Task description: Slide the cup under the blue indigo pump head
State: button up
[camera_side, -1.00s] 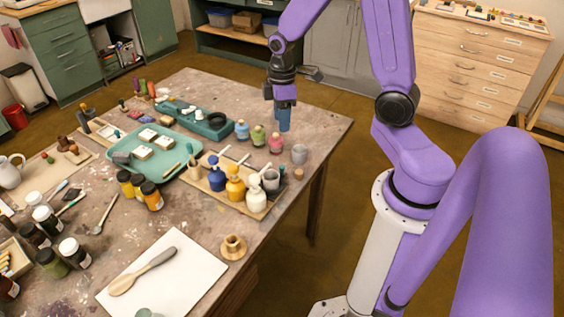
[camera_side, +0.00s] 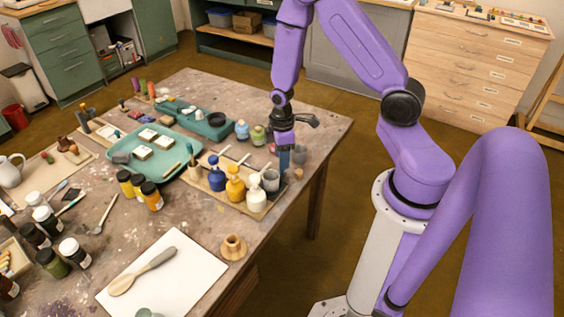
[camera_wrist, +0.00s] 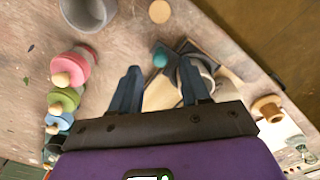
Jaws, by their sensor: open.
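Blue (camera_side: 217,179), yellow (camera_side: 235,188) and white (camera_side: 256,197) pump bottles stand in a row on a wooden board (camera_side: 225,197). A grey cup (camera_side: 270,181) stands by the white bottle, at the board's right end. It also shows in the wrist view (camera_wrist: 208,66), partly hidden behind one finger. Another grey cup (camera_wrist: 88,10) stands off the board, cut by the wrist view's top edge; the side view shows it (camera_side: 299,153) just right of my fingers. My gripper (camera_side: 284,166) is open and empty, pointing down above the board's right end. The wrist view shows its spread fingers (camera_wrist: 160,68).
Pink (camera_wrist: 70,68), green (camera_wrist: 63,101) and blue (camera_wrist: 60,122) stoppered bottles stand beside my gripper. A teal tray (camera_side: 120,157) lies left of the board. A wooden spool-shaped piece (camera_side: 233,248) stands toward the front. The table's right edge is close.

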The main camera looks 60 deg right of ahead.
jog(key=shift+f, duration=1.4)
grip_shut()
